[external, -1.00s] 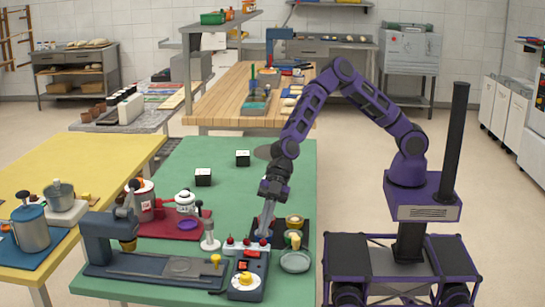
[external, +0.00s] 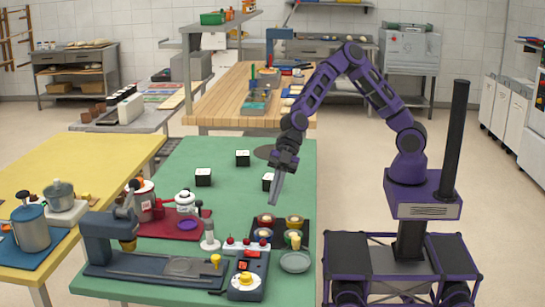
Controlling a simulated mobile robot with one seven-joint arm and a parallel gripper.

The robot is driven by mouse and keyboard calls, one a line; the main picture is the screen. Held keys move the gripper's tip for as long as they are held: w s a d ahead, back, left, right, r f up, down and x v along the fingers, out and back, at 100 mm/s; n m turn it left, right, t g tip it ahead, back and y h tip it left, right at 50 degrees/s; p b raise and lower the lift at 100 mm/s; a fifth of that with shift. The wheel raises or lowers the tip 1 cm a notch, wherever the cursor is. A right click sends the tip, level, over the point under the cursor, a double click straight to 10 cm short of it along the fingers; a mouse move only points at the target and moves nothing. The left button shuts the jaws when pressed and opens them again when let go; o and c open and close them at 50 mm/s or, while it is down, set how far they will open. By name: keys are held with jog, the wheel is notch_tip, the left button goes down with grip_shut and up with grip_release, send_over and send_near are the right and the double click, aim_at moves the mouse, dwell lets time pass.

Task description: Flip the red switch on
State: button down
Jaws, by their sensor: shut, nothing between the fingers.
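A dark control box (external: 239,293) stands at the front right of the green table in the external view. It has a small red switch (external: 252,254) on its top and a white dial with a yellow knob (external: 246,281) at its front. The switch is too small to tell which way it is set. My gripper (external: 274,203) is shut and empty, pointing down, raised above the table and behind the box. It is apart from the box and the switch.
Black-and-white cubes (external: 203,177) stand further back. The table's middle is clear.

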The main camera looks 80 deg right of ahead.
jog(key=shift+w+f, duration=0.1)
jog(key=shift+w+d+r+t+b, duration=0.15)
jog(key=shift+w+r+t+b, duration=0.3)
jog(key=shift+b, duration=0.9)
jog(key=shift+f, duration=0.15)
send_over(248, 252)
jog(key=s+d, duration=0.3)
jog(key=f, duration=0.6)
jog(key=shift+w+a+f, duration=0.2)
jog(key=shift+a+f, duration=0.05)
jog(key=shift+f, duration=0.05)
jog(key=f, duration=0.1)
jog(key=w+f+b, duration=0.1)
jog(key=f, duration=0.1)
jog(key=shift+w, duration=0.15)
jog(key=shift+w+f, duration=0.15)
jog(key=shift+f, duration=0.25)
jog(key=shift+w, duration=0.1)
